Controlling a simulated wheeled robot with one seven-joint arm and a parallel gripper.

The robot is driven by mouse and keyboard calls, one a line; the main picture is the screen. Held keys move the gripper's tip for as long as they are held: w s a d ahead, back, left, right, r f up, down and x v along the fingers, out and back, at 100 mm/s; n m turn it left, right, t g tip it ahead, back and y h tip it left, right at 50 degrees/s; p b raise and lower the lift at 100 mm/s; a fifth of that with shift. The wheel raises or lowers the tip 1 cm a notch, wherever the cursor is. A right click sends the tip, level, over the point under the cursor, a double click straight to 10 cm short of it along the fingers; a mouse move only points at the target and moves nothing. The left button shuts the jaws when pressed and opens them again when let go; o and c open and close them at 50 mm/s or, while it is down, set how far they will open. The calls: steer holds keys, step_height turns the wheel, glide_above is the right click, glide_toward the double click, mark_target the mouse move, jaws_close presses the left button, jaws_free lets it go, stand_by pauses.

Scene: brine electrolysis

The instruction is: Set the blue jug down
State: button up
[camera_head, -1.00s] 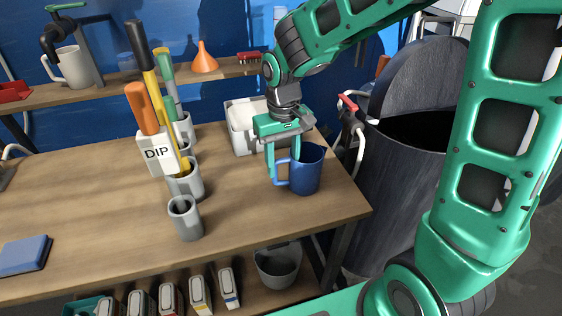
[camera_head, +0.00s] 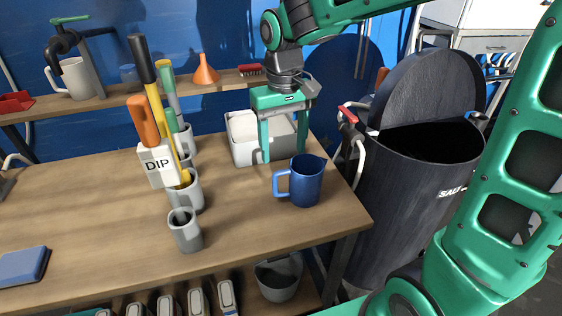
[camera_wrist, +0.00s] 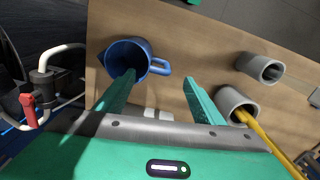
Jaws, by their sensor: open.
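The blue jug (camera_head: 306,184) stands upright on the wooden table (camera_head: 110,222) near its right end, its handle pointing left. In the wrist view the jug (camera_wrist: 127,57) lies beyond the left finger, with its handle (camera_wrist: 160,67) to the right. My gripper (camera_head: 283,155) is open and empty. It is above and behind the jug, clear of the handle in the head view. In the wrist view the gap between the fingers (camera_wrist: 158,85) holds nothing, though the left finger overlaps the jug's near rim in the picture.
A white bin (camera_head: 246,143) stands behind my gripper. A grey cup (camera_head: 185,230) and a grey holder (camera_head: 188,194) with long-handled tools and a DIP sign (camera_head: 157,165) stand left. A dark barrel (camera_head: 420,190) marked SALT is right of the table. The table between jug and cup is clear.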

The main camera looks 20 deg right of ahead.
steer(key=shift+r, duration=1.5)
steer(key=s+d+f+m, duration=0.15)
steer(key=s+d, duration=0.25)
steer(key=d, duration=0.4)
steer(key=s+d+m, duration=0.2)
steer(key=s+d, duration=0.2)
steer(key=d, duration=0.3)
steer(key=s+d+f+m, duration=0.2)
steer(key=s+d, duration=0.2)
steer(key=s, duration=0.3)
steer(key=s+d+f+m, duration=0.2)
steer(key=s+d, duration=0.2)
steer(key=s, duration=0.3)
steer(key=shift+s+d+f, duration=0.3)
steer(key=shift+s+d, duration=0.05)
steer(key=shift+w+f, duration=0.25)
steer(key=shift+w, duration=0.4)
steer(key=shift+c, duration=0.2)
